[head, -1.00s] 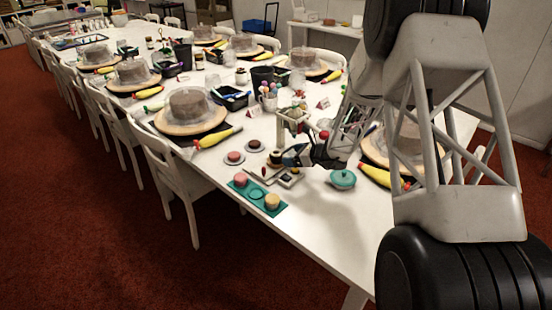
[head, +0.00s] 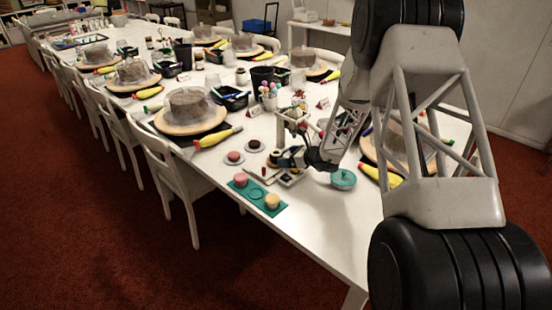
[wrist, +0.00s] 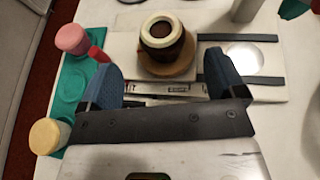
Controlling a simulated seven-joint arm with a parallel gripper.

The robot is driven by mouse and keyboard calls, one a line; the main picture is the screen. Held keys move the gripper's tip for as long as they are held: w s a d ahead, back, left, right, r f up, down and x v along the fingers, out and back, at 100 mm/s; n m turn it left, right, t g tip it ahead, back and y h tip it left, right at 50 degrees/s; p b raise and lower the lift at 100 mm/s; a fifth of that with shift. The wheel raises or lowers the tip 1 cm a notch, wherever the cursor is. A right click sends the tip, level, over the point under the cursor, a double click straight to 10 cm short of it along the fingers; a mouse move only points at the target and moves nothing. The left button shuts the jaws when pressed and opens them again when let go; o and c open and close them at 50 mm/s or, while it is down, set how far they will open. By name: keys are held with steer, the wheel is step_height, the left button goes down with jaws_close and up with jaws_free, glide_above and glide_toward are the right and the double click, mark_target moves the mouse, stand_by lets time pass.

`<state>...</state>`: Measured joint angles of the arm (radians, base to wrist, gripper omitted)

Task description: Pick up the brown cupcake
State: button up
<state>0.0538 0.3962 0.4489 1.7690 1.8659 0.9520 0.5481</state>
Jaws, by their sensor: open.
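The brown cupcake (wrist: 162,34), dark with a pale ring on top, stands upright on a round wooden base in the wrist view. In the head view the brown cupcake (head: 274,156) is small and partly hidden by my gripper (head: 289,158). In the wrist view my gripper (wrist: 163,78) is open, with its two blue fingers apart. The cupcake lies just beyond the fingertips, roughly centred between them. I see no contact, and nothing is held.
A teal tray (head: 257,196) holds a pink cupcake (head: 240,179) and a yellow one (head: 272,201). A teal lidded dish (head: 343,179) stands right of my gripper. A piping bag (head: 217,138) lies farther left. The table's front corner is clear.

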mark_target(280, 156)
steer(key=shift+w+a+f, duration=0.1)
steer(key=shift+a, duration=0.05)
steer(key=shift+x, duration=2.45)
steer(key=shift+w, duration=0.1)
steer(key=c, duration=1)
steer(key=shift+r, duration=1.15)
steer(key=shift+s+r, duration=0.4)
steer(key=shift+r, duration=0.3)
steer(key=s, duration=0.5)
steer(key=s+d+r, duration=0.1)
steer(key=s, duration=0.4)
steer(key=s+d, duration=0.1)
steer(key=s, duration=0.4)
steer(key=shift+d+r, duration=0.2)
